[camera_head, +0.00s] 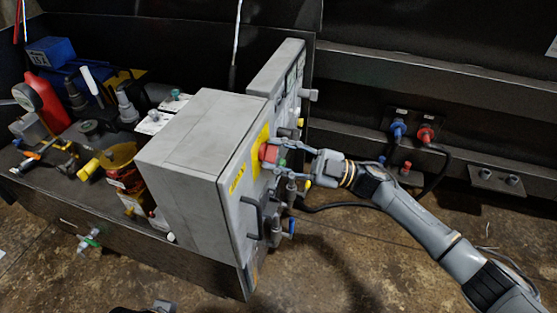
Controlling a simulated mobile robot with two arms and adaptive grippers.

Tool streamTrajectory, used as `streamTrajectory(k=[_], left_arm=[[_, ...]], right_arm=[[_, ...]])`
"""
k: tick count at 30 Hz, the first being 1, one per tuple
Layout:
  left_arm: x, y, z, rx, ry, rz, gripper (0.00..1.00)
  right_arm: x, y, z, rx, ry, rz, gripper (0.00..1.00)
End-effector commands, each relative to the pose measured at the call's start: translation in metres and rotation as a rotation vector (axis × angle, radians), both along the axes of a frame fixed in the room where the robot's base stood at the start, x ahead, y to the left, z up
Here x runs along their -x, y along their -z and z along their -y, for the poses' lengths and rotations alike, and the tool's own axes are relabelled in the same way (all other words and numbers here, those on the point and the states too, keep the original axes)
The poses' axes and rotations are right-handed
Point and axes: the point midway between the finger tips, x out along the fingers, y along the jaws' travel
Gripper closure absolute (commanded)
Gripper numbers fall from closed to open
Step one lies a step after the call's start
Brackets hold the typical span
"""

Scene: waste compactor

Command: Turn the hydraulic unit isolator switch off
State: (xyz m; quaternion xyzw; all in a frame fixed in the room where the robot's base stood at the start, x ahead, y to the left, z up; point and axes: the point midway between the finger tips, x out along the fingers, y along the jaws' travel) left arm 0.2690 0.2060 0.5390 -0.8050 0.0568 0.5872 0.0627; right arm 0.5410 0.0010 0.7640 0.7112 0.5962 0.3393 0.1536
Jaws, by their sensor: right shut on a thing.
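The isolator switch (268,153) is a red handle on a yellow plate (262,138), on the front of a grey cabinet (180,140) in the head view. My right gripper (279,156) reaches in from the right and is shut on the red handle. Its fingers lie on either side of the handle and partly cover the plate. The handle's exact angle is too small to tell.
A black door handle (251,217) and a blue-tipped fitting (291,227) are below the switch. Blue and red hose couplings (412,132) sit on the dark frame at right. A red bottle (48,100) and pipework crowd the left. Bare floor (350,265) lies in front.

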Motion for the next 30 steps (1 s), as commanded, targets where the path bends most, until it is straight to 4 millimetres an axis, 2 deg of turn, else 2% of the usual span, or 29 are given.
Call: streamTrajectory(k=[9, 12, 18, 30], left_arm=[[-0.001, 0.016, 0.0, 0.0, 0.0, 0.002, 0.6], [-0.02, 0.012, 0.006, 0.019, 0.008, 0.09, 0.6], [-0.044, 0.004, 0.013, 0.041, 0.017, 0.202, 0.6], [-0.063, -0.004, 0.019, 0.061, 0.024, 0.297, 0.6]], right_arm=[[0.0, 0.001, 0.0, 0.094, 0.0, 0.289, 0.94], [-0.001, 0.0, 0.0, 0.124, 0.0, 0.381, 0.94], [0.0, 0.0, 0.0, 0.181, -0.001, 0.552, 0.94], [0.0, 0.0, 0.0, 0.26, -0.001, 0.796, 0.94]])
